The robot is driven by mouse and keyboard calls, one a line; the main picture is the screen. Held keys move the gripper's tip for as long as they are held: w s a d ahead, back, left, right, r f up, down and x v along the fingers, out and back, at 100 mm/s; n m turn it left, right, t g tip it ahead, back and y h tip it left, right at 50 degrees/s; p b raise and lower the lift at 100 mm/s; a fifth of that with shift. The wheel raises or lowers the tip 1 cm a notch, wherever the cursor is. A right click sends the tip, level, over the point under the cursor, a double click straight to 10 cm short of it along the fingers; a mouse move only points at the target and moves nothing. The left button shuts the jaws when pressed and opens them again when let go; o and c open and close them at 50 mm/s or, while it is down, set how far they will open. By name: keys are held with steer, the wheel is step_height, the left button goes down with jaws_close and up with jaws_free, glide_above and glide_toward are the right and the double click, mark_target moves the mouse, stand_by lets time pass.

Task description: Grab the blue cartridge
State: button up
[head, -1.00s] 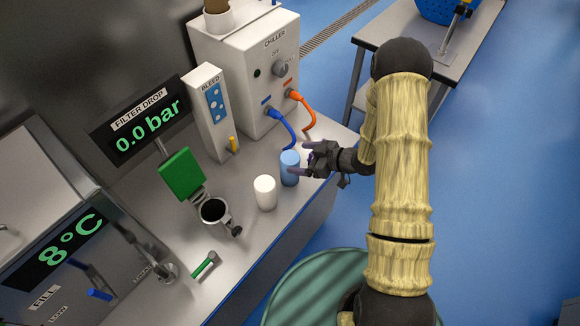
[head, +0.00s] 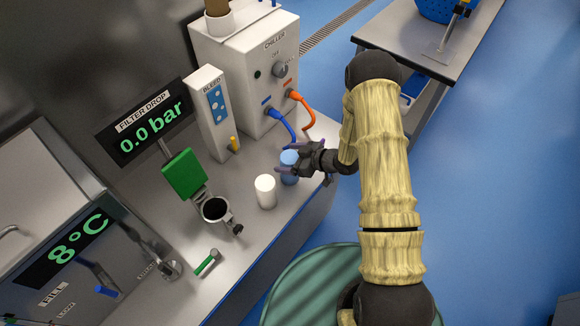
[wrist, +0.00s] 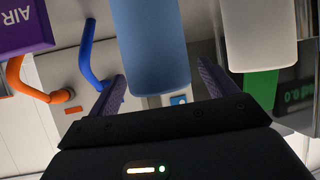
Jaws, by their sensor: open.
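The blue cartridge (head: 289,160) stands upright on the metal counter, partly hidden by my gripper in the head view. My gripper (head: 287,160) is open at the cartridge, with its fingers around or just beside it. In the wrist view the cartridge (wrist: 152,50) rises between the two spread fingers (wrist: 158,88). A gap shows on each side, wider on the right, so the jaws are not closed on it. A white cartridge (head: 265,191) stands next to it, and also shows to the right in the wrist view (wrist: 260,35).
The chiller (head: 262,75) with a blue hose (head: 283,124) and an orange hose (head: 307,110) stands behind. A black open cup (head: 215,209) with a raised green lid (head: 184,174) is to the left. A green-handled lever (head: 207,263) is at the front.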

steer(key=shift+c, duration=0.3)
steer(key=c, duration=1.5)
steer(key=shift+r, duration=0.15)
step_height(320, 180, up, 10)
steer(key=shift+f+b, duration=0.1)
steer(key=shift+b, duration=1)
